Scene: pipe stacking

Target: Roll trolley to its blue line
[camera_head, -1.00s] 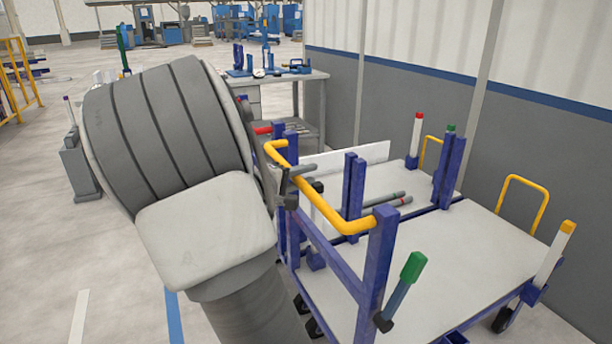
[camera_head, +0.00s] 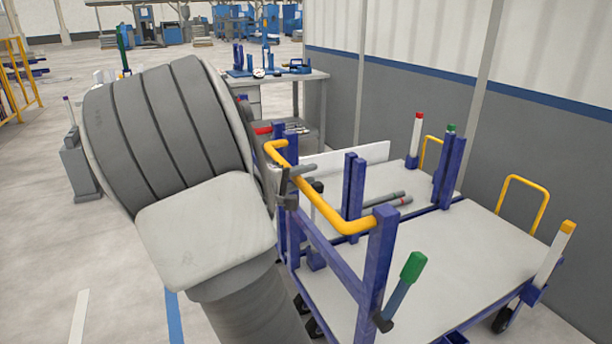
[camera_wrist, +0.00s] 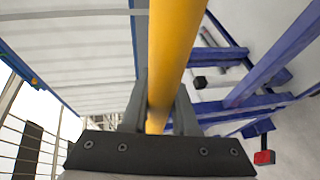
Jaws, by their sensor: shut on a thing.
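The trolley (camera_head: 440,250) has a pale flat deck, blue uprights and a yellow push handle (camera_head: 318,203) at its near left end. My gripper (camera_wrist: 160,115) is shut on the yellow handle, which runs between its fingers in the wrist view. In the head view my gripper (camera_head: 292,186) shows at the handle's left part, partly hidden by my own arm. A blue line (camera_head: 173,312) is on the floor left of the trolley, partly hidden by my arm. Two grey pipes (camera_head: 380,204) lie on the deck.
A grey and white wall (camera_head: 480,110) runs along the trolley's right side. A workbench (camera_head: 290,80) with blue fixtures stands behind it. A white floor line (camera_head: 79,316) and open floor lie at the left. A grey stand (camera_head: 80,170) is there too.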

